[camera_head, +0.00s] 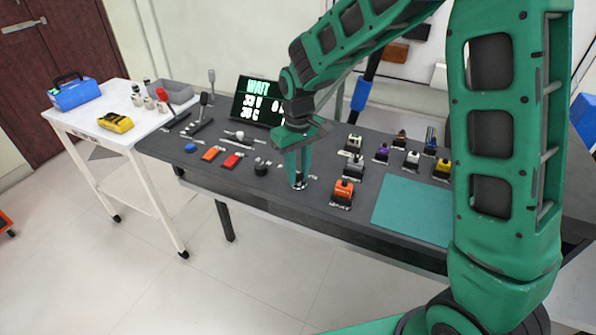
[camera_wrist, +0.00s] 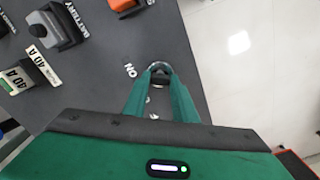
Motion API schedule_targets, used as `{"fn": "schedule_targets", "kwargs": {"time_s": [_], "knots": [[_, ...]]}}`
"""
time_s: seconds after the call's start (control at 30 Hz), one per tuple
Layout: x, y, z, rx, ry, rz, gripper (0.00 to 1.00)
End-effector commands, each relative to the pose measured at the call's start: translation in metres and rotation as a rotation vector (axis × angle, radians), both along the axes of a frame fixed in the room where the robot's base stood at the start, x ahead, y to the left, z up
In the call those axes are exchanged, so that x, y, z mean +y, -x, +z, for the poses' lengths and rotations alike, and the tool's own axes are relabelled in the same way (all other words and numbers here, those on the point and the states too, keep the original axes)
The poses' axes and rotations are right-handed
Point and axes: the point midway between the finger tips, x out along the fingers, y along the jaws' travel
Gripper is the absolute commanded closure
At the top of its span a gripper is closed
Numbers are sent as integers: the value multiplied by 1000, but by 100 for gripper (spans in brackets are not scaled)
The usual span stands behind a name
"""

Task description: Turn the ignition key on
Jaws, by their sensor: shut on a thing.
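The ignition key sits in a round silver switch (camera_head: 299,185) near the front edge of the dark bench. The switch also shows in the wrist view (camera_wrist: 159,69), between the ends of my fingers, with a white "ON" label beside it. My gripper (camera_head: 298,182) points down over it, its green fingers closed around the key. In the wrist view my gripper (camera_wrist: 160,75) hides most of the key, so I cannot tell its angle. The display (camera_head: 262,101) at the back of the bench reads "WAIT" with numbers below.
An orange-topped block (camera_head: 343,193) stands just right of my gripper, with several other small blocks behind it. A green mat (camera_head: 412,208) lies farther right. Black knob (camera_head: 261,168) and red switch (camera_head: 231,160) are to the left. A white cart (camera_head: 101,125) stands at the far left.

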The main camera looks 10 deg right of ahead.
Motion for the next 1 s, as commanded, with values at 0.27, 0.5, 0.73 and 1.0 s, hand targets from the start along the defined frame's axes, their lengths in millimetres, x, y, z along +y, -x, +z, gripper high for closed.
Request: {"fn": "schedule_targets", "kwargs": {"time_s": [0.27, 0.5, 0.73, 1.0], "knots": [[0, -2, 1, -4, -1, -2, 58], [0, -1, 0, -2, 0, -1, 56], [0, -1, 13, -4, -1, 0, 56], [0, -2, 62, -6, -1, -1, 56]]}}
